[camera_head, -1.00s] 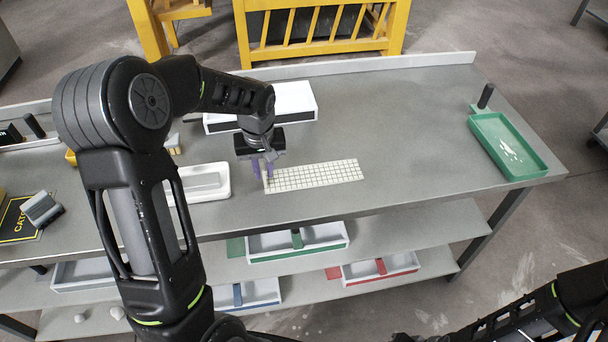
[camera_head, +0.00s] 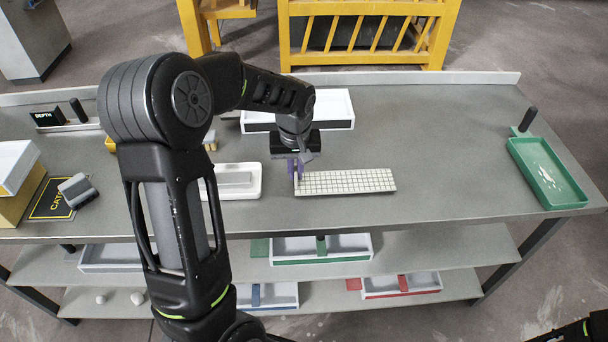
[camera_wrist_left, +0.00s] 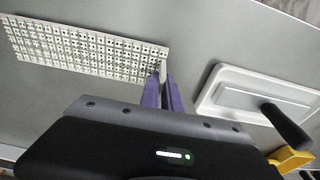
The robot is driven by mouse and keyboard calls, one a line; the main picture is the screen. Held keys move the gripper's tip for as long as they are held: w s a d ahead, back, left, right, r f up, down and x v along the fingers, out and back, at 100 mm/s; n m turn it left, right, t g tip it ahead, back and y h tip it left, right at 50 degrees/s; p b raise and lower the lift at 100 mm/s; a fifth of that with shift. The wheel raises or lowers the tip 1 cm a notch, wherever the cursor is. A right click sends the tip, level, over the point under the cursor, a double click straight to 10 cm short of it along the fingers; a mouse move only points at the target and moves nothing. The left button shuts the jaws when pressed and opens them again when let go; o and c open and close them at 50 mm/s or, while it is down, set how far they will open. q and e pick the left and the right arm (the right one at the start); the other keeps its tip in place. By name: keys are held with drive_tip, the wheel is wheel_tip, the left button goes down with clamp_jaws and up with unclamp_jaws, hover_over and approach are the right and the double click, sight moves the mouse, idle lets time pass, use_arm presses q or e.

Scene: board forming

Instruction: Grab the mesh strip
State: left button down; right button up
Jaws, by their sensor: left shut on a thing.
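The mesh strip (camera_head: 350,181) is a long, pale strip with a grid pattern on the grey table. It also shows in the left wrist view (camera_wrist_left: 85,48). My left gripper (camera_head: 297,170) is at the strip's left end in the head view, pointing down. In the wrist view its purple fingers (camera_wrist_left: 162,88) are close together and shut on the strip's end. I cannot tell whether the strip is lifted off the table. My right gripper is not in view; only part of my right arm shows at the lower right.
A white tray (camera_head: 257,191) lies just left of the gripper. A white box (camera_head: 340,106) stands behind it. A green tray (camera_head: 576,203) is at the table's right end. Bins (camera_head: 365,256) stand on the shelf below. The table right of the strip is clear.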

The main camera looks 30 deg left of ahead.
use_arm(q)
wheel_tip(320, 180, up, 9)
drive_tip(key=shift+f+b, duration=0.1)
drive_tip(key=shift+b, duration=0.45)
drive_tip(key=c, duration=2.1)
unclamp_jaws()
